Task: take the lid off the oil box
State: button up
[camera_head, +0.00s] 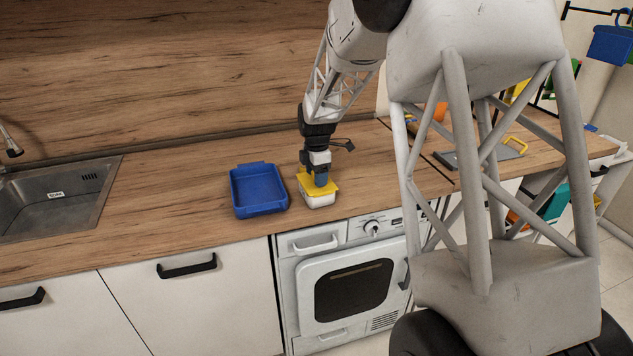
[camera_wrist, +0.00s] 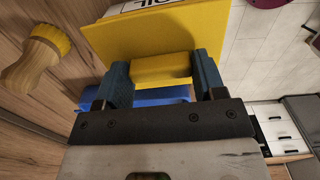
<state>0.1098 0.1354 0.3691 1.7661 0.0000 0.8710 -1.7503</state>
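The oil box (camera_head: 319,200) is a small white container near the counter's front edge, above the white appliance. Its yellow lid (camera_head: 331,187) lies over its top, looking slightly askew; I cannot tell whether it rests on the rim or is just above it. My gripper (camera_wrist: 163,75) has one blue finger on each side of this handle, apparently touching both sides. In the head view my gripper (camera_head: 320,178) points down onto the lid.
A blue tray (camera_head: 258,190) stands just left of the box. A sink (camera_head: 58,195) is farther left, with bare counter between. The wrist view shows a wooden brush-like object (camera_wrist: 35,62) at left. A grey board (camera_head: 470,158) lies on the counter to the right.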

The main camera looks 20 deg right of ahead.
jog(key=shift+c, duration=1.3)
jog(key=shift+r, duration=0.1)
jog(key=shift+r, duration=0.7)
notch_tip(320, 180, up, 2)
jog(key=shift+r, duration=0.15)
jog(key=s+a+r, duration=0.1)
jog(key=s, duration=1.5)
jog(key=shift+a, duration=0.35)
jog(key=shift+r, duration=0.3)
jog(key=shift+r, duration=1.25)
jog(key=shift+w, duration=0.1)
